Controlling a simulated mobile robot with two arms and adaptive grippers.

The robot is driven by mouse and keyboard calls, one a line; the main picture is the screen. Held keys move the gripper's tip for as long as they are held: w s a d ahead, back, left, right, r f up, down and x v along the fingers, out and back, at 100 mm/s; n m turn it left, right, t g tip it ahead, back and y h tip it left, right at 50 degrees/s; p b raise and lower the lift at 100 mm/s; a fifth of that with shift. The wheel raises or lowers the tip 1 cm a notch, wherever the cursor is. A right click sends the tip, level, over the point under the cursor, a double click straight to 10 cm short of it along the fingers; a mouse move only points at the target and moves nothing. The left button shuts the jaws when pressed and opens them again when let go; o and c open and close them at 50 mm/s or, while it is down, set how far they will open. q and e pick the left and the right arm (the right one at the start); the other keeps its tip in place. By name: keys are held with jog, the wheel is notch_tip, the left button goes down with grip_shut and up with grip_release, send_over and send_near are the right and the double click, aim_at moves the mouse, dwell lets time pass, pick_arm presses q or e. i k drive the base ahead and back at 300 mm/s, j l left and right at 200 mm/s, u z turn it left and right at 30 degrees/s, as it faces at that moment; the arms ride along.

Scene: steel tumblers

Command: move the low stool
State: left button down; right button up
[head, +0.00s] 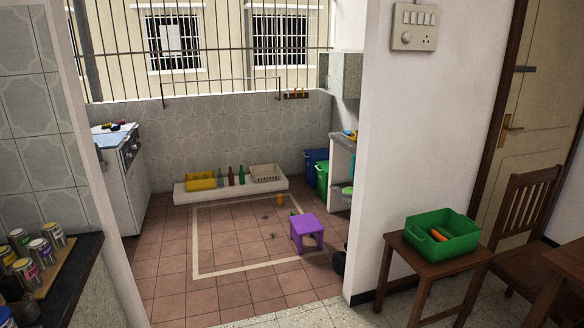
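A low purple stool (307,229) stands upright on the red tiled floor of the utility area. It sits by the right side of a pale line marked on the tiles. Neither of my grippers shows in the head view, so the stool stands free of them.
A doorway opening with a low sill lies ahead, with a white wall (437,120) on its right. A wooden side table (402,251) holds a green crate (441,236). A dark round object (339,262) is by the wall edge. A washing machine (124,178) stands left. Tiles left of the stool are mostly clear.

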aim_at(301, 225)
jog(key=i+j+u, duration=0.3)
jog(key=i, duration=0.6)
jog(key=i+l+u, duration=0.1)
jog(key=i+u, duration=0.25)
jog(key=i, duration=0.55)
